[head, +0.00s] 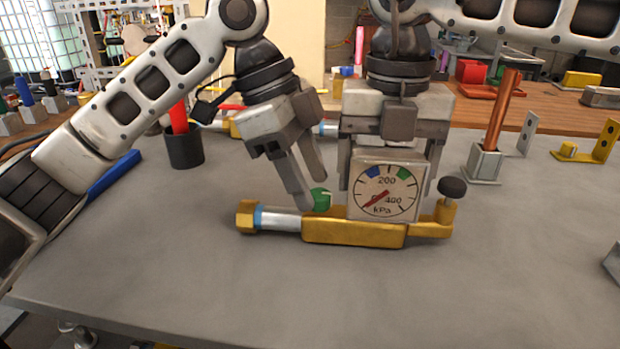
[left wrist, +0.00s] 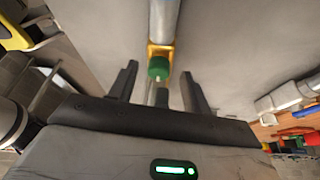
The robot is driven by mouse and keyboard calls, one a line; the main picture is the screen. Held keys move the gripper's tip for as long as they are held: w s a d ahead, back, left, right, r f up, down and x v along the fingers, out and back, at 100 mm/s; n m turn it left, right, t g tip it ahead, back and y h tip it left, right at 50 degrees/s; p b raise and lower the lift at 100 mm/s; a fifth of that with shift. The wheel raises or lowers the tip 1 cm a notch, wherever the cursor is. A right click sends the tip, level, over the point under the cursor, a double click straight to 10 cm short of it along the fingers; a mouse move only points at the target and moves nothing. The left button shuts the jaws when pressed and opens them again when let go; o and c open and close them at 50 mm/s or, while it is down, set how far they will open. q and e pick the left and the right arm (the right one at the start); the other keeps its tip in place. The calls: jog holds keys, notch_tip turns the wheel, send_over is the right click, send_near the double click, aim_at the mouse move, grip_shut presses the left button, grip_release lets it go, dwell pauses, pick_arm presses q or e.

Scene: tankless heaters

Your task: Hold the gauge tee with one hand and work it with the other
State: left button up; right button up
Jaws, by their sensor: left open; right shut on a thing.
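The gauge tee (head: 353,232) lies on the grey table, with a yellow body, a square dial gauge (head: 385,191), a green knob (head: 321,200) and a black knob (head: 452,188). The gauge's red needle points to the lower left. My right gripper (head: 387,188) comes down from above with its fingers on either side of the gauge housing, shut on it. My left gripper (head: 312,192) is open above the left part of the tee, its fingertips close to the green knob. In the left wrist view the green knob (left wrist: 159,68) shows between the two open fingers; contact cannot be told.
A copper tube in a metal block (head: 484,163) and yellow brackets (head: 600,142) stand at the right. The table's front is clear.

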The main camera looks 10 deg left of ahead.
jog(key=shift+r, duration=0.1)
pick_arm(q)
jog(key=v, duration=1.1)
pick_arm(e)
jog(key=o, duration=1.5)
jog(key=shift+o, duration=0.2)
